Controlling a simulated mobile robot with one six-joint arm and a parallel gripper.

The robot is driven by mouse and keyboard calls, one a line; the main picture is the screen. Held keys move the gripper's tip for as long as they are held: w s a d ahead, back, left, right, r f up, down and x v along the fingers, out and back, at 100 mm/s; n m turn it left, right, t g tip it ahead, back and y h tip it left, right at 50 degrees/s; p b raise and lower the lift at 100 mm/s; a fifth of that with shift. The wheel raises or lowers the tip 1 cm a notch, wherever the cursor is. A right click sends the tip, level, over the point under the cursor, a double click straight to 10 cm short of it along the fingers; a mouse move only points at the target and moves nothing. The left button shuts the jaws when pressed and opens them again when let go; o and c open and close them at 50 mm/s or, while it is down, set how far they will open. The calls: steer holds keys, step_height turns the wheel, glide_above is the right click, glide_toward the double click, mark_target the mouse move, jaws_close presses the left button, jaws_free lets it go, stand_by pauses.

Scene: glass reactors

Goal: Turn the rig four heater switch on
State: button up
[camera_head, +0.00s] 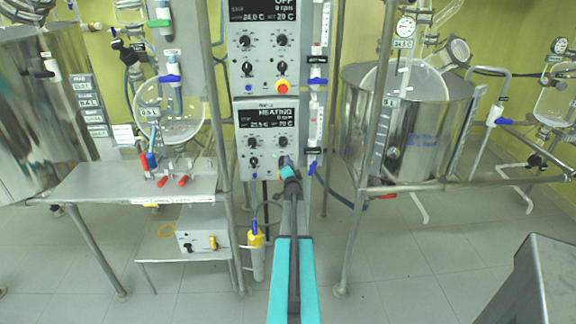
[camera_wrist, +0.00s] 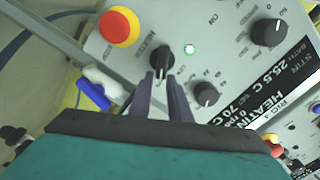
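The rig four control box (camera_head: 267,135) is the lower of two stacked boxes in the head view. Its display (camera_head: 267,117) reads HEATING, 0 rpm, 25.5 C and 70 C, and the wrist view shows this display (camera_wrist: 285,97) with an RIG 4 label. The heater switch (camera_wrist: 161,61) is a black knob beside a lit green lamp (camera_wrist: 189,48). My gripper (camera_wrist: 163,80) has its two dark fingers at the near side of the knob, with a narrow gap between them. Whether they touch it is unclear. In the head view my gripper (camera_head: 287,165) reaches the box's lower right and hides the switch.
A red stop button (camera_wrist: 119,27) on a yellow base sits next to the switch. Another black knob (camera_wrist: 206,94) is right of my fingers. A blue-handled valve (camera_wrist: 94,95) is at the left. A steel reactor vessel (camera_head: 410,125) stands to the right, behind metal frame posts.

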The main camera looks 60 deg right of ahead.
steer(key=shift+o, duration=1.3)
steer(key=shift+a+f, duration=0.1)
steer(key=shift+a, duration=0.05)
steer(key=b+v, duration=0.2)
steer(key=v, duration=1.1)
steer(key=shift+s+a, duration=0.2)
steer(key=shift+s, duration=0.05)
